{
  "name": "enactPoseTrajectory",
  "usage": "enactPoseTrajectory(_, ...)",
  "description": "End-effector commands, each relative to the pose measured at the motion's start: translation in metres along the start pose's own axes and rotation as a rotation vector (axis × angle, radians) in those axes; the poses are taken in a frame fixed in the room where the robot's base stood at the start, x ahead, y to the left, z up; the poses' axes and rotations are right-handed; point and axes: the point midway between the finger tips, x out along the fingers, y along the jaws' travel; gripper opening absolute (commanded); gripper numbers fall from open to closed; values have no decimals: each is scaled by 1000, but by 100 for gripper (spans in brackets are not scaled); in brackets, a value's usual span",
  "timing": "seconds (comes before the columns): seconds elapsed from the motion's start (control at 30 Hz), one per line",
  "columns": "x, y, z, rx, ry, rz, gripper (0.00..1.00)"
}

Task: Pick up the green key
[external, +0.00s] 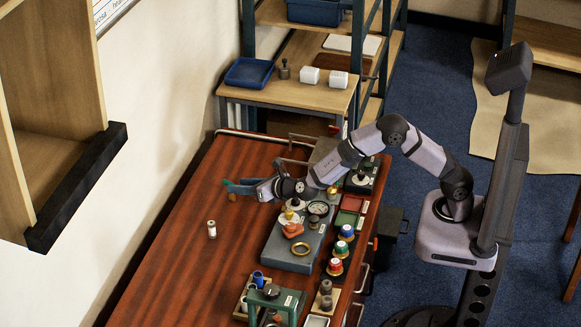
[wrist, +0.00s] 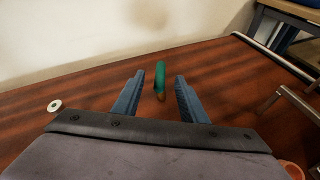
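The green key (wrist: 159,78) stands out on the brown table in the wrist view, its long green part pointing away from me and a small brownish end nearest me. My gripper (wrist: 160,75) is open, with one blue-grey finger on each side of the key and a visible gap to both. In the external view my gripper (external: 236,187) is low over the far left part of the table. Only a little green (external: 228,182) shows there beside the fingers; the rest of the key is hidden or too small to make out. I cannot tell the exact height of the fingertips.
A small white-topped cylinder (external: 212,229) stands alone on the table (external: 165,265). A grey panel (external: 275,250) with gauges, an orange valve and a brass ring lies to the right, near several coloured caps. A metal bar frame (wrist: 290,100) is at the right. The wall is close behind.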

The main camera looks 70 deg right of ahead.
Motion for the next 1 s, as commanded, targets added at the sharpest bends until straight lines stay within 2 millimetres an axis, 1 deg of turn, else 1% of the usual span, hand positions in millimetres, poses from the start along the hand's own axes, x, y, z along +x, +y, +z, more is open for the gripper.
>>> enactPoseTrajectory(0.2,27,-1,0,-1,1,-2,39)
enactPoseTrajectory(0.3,36,0,0,-1,1,-1,39)
enactPoseTrajectory(0.43,41,0,0,-1,1,0,39)
enactPoseTrajectory(0.67,42,0,0,0,1,0,39)
enactPoseTrajectory(0.77,42,0,0,0,1,0,17)
enactPoseTrajectory(0.8,42,0,0,0,1,0,8)
enactPoseTrajectory(0.83,42,0,0,0,1,0,0)
enactPoseTrajectory(1.0,42,0,0,0,0,0,0)
